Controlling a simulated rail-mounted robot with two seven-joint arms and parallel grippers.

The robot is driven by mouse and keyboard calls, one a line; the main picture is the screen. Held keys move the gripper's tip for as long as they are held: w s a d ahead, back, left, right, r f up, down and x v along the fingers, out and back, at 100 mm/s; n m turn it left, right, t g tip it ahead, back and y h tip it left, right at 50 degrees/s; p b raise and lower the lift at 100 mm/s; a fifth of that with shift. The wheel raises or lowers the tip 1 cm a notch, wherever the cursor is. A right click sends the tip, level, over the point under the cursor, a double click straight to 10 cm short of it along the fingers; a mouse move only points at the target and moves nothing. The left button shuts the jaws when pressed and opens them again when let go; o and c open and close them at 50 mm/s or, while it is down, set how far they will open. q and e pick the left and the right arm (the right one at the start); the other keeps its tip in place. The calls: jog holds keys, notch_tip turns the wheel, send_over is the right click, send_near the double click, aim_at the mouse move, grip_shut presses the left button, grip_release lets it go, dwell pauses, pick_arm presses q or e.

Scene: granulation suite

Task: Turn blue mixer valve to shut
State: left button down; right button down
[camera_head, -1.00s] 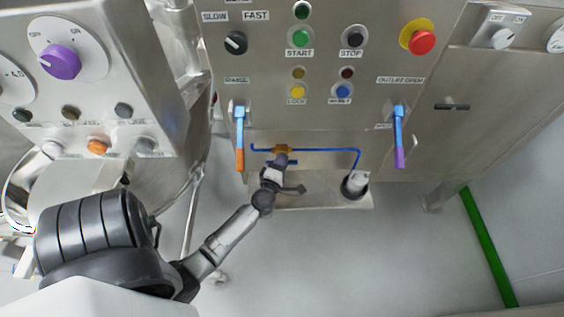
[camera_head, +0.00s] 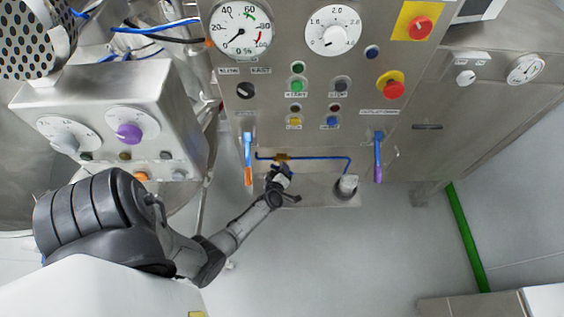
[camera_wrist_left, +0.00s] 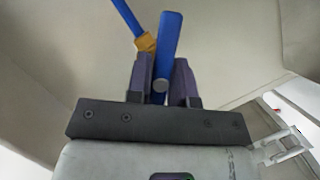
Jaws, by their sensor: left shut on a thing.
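The blue mixer valve has a brass body (camera_head: 281,157) on a thin blue pipe (camera_head: 318,157), low on the steel machine front. In the left wrist view, the blue valve handle (camera_wrist_left: 170,38) stands between the two dark fingers of my left gripper (camera_wrist_left: 163,78), beside the brass body (camera_wrist_left: 147,42) and the pipe (camera_wrist_left: 126,14). My left gripper (camera_head: 281,170) is shut on this handle. In the head view the gripper and wrist hide most of the handle, so its angle to the pipe is hard to tell there. My right gripper is not in view.
A blue-and-orange lever (camera_head: 248,160) hangs left of the valve and a blue-and-purple lever (camera_head: 378,158) hangs right. A pale cylindrical fitting (camera_head: 346,186) stands at the pipe's right end. Buttons, dials and a red emergency stop (camera_head: 393,89) lie above. Floor below is clear.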

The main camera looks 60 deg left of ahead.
pick_arm(q)
jog(key=m+g+p, duration=0.1)
jog(key=p, duration=0.1)
jog(key=m+g+p, duration=0.1)
jog(key=m+p, duration=0.1)
jog(key=shift+r+p, duration=0.25)
jog(key=shift+p, duration=0.15)
jog(key=shift+f+m+g+p, duration=0.1)
jog(key=shift+m+g+p, duration=0.55)
jog(key=shift+m, duration=0.25)
jog(key=shift+f+m+g+y+p, duration=0.1)
jog(key=shift+m+g+y+p, duration=0.4)
jog(key=shift+m, duration=0.4)
jog(key=c, duration=1.1)
grip_release()
jog(key=shift+o, duration=0.3)
